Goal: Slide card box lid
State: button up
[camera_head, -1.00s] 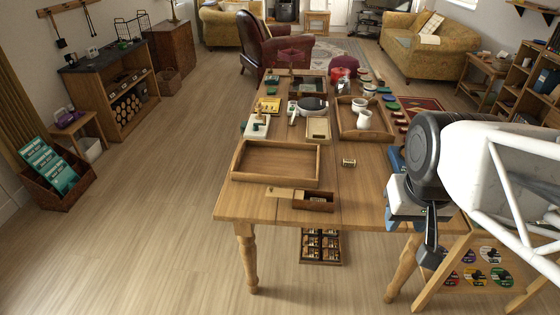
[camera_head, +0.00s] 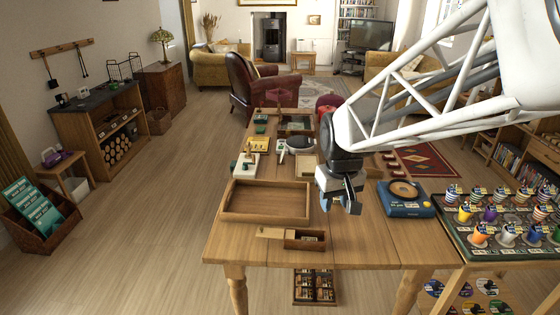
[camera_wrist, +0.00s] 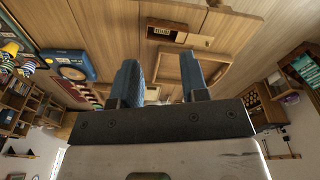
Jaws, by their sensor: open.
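The card box (camera_head: 305,244) is a small dark wooden box near the front edge of the table. Its pale lid (camera_head: 270,233) sticks out to the left, and the box is partly open, with contents showing inside. In the wrist view the card box (camera_wrist: 165,24) lies upside down near the top, with its pale lid (camera_wrist: 201,41) to the right. My gripper (camera_head: 340,204) is open and empty above the table, to the right of and beyond the card box. Its two blue fingers (camera_wrist: 162,78) are apart in the wrist view, with nothing between them.
A large empty wooden tray (camera_head: 225,207) lies just behind the card box. A blue device with a round top (camera_head: 404,198) stands to the right, beside a rack of cups (camera_head: 465,246). The tabletop right of the card box is clear.

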jog(key=w+a+f+n, duration=0.3)
jog(key=w+a+f, duration=0.65)
jog(key=w, duration=0.35)
jog(key=n+g, duration=0.1)
jog(key=n, duration=0.1)
send_over(262, 228)
notch_tip(262, 228, down, 12)
jog(key=shift+a+r, duration=0.1)
jog(key=shift+r, duration=0.05)
jog(key=shift+f, duration=3.9)
jog(key=shift+c, duration=0.3)
grip_shut()
